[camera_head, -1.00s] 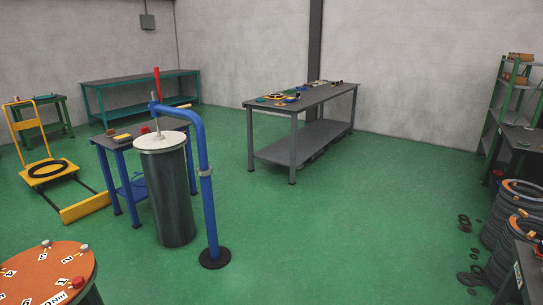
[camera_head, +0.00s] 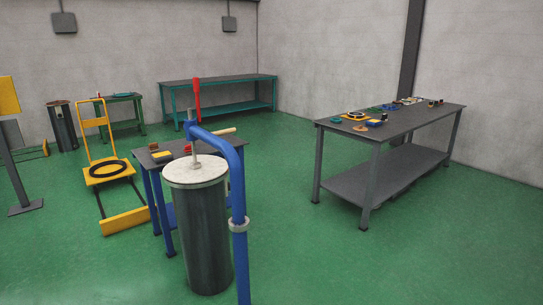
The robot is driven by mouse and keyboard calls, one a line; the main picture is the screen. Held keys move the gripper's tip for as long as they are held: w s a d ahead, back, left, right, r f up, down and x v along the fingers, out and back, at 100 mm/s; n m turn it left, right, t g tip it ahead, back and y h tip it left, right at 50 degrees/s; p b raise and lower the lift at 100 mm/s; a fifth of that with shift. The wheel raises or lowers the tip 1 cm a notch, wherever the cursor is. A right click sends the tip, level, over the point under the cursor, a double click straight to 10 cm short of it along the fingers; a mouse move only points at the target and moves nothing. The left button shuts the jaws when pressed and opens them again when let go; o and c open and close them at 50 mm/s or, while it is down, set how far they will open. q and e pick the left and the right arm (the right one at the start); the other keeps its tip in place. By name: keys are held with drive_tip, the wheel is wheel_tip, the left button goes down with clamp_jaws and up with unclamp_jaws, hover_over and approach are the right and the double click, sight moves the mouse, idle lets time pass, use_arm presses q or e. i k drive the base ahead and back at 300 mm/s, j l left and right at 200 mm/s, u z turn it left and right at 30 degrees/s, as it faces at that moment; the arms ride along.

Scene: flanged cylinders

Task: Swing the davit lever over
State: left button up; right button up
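The blue davit (camera_head: 238,190) stands in front of me. Its post rises right of the dark cylinder, and its arm bends left over the cylinder's top. A red lever (camera_head: 197,100) stands upright near the end of the davit arm. A thin grey rod (camera_head: 194,142) hangs from the arm end down to the pale lid (camera_head: 195,172) on the dark cylinder (camera_head: 206,240). The foot of the davit post is cut off by the lower edge. Neither of my grippers is in view.
A blue-legged table (camera_head: 160,160) stands just behind the cylinder. A yellow trolley (camera_head: 112,175) with a black ring is at left. A grey workbench (camera_head: 400,122) with small parts stands at right. Green floor (camera_head: 310,260) is clear right of the davit.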

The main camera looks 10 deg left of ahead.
sight(196, 80)
drive_tip(key=i+l+u, duration=1.05)
